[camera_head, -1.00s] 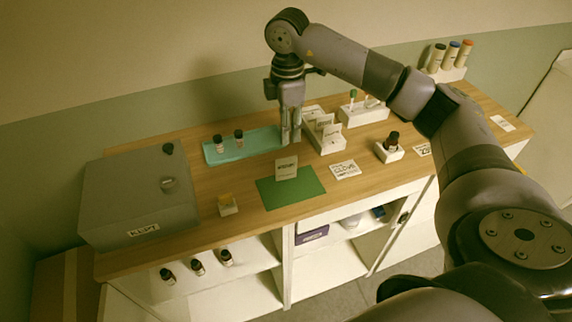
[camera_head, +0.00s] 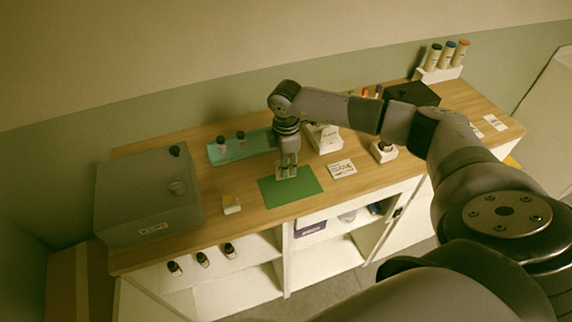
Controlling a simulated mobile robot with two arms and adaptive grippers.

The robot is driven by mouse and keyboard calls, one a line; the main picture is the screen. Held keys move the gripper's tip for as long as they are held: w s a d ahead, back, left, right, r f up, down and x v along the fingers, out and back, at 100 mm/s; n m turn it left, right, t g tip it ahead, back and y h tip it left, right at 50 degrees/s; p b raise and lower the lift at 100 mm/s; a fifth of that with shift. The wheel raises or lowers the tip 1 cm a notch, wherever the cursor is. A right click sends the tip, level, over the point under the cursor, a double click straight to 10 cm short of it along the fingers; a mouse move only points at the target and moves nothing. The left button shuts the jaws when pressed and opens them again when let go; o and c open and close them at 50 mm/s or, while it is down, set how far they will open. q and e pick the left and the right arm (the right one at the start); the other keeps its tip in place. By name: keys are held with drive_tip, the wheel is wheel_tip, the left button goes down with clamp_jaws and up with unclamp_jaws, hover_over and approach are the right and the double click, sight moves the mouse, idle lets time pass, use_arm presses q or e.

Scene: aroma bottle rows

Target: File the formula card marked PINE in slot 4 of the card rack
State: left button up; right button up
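My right gripper (camera_head: 287,175) points down over the green mat (camera_head: 306,187), its fingertips low above it. The card that stood on this mat is now largely or wholly hidden by the fingers. I cannot tell whether they are closed on it, and its marking is not readable. The white card rack (camera_head: 328,146) stands just right of and behind the gripper. My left gripper is not in view.
A flat printed card (camera_head: 342,169) lies right of the mat. A teal tray (camera_head: 226,155) with two bottles is at the back left. A grey box (camera_head: 146,200) fills the left end. A small holder (camera_head: 231,205) stands near the front edge. A bottle in a white block (camera_head: 384,152) stands right.

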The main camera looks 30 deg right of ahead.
drive_tip(key=shift+c, duration=0.6)
clamp_jaws()
